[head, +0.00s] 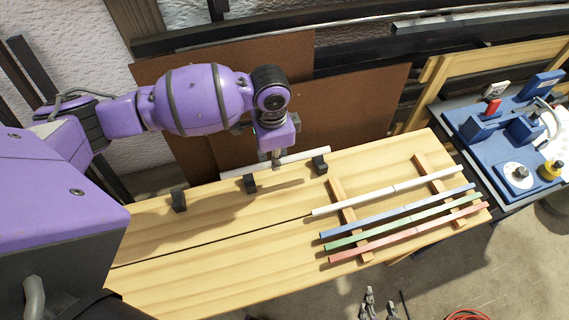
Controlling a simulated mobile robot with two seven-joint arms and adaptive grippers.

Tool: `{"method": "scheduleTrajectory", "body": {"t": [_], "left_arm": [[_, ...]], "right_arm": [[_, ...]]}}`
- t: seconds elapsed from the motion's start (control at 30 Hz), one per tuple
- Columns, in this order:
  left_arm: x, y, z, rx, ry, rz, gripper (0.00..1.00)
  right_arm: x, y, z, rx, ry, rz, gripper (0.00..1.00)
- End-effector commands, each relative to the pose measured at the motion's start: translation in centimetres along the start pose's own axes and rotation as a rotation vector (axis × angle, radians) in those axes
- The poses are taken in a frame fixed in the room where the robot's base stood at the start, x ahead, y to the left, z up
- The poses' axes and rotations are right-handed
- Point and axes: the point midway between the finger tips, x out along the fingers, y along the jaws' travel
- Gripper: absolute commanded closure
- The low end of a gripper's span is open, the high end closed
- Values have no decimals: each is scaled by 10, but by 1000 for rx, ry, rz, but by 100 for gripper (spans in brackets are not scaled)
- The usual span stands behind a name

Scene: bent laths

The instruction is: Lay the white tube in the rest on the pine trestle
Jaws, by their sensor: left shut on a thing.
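My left gripper (276,161) comes down from above and is shut on a white tube (308,157), near the tube's middle. The tube lies roughly along the far edge of the pine trestle (215,245), behind the dark blocks. The rest appears to be these dark notched blocks: one at the left (179,201), one in the middle (250,184) and one at the right (320,165). From this angle I cannot tell the tube's height or whether it touches a block. My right gripper (380,300) shows at the bottom edge, apparently open and empty, away from the tube.
On two wooden crosspieces (350,222) at the right lie another white lath (370,196), a blue one (385,217), a green one (385,228) and a red one (390,243). A blue fixture (490,130) stands beyond the right end. Brown boards (350,112) lean behind.

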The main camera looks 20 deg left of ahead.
Motion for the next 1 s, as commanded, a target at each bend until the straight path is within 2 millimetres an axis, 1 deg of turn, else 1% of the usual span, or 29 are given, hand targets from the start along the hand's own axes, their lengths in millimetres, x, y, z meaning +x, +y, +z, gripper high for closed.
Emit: {"method": "scheduleTrajectory", "body": {"t": [0.03,0.1,0.2,0.43,0.6,0.67,0.87,1.0], "left_arm": [[15,-2,-6,0,-6,6,100],[26,-6,-14,0,-4,6,100],[36,-12,-22,-1,-4,4,100],[47,-17,-32,0,-3,1,100],[72,-17,-31,-1,-4,3,100],[76,-17,-31,0,-2,1,100],[75,-18,-31,0,0,-1,100],[78,-17,-31,0,-1,0,100]], "right_arm": [[3,0,1,-1,0,1,60],[5,2,-2,-3,8,2,60],[6,3,-5,-5,15,4,60],[6,6,0,-6,10,10,60],[6,7,6,-9,1,11,60],[6,8,7,-10,0,11,60],[6,8,7,-12,1,11,60],[6,8,7,-12,0,10,60]]}}
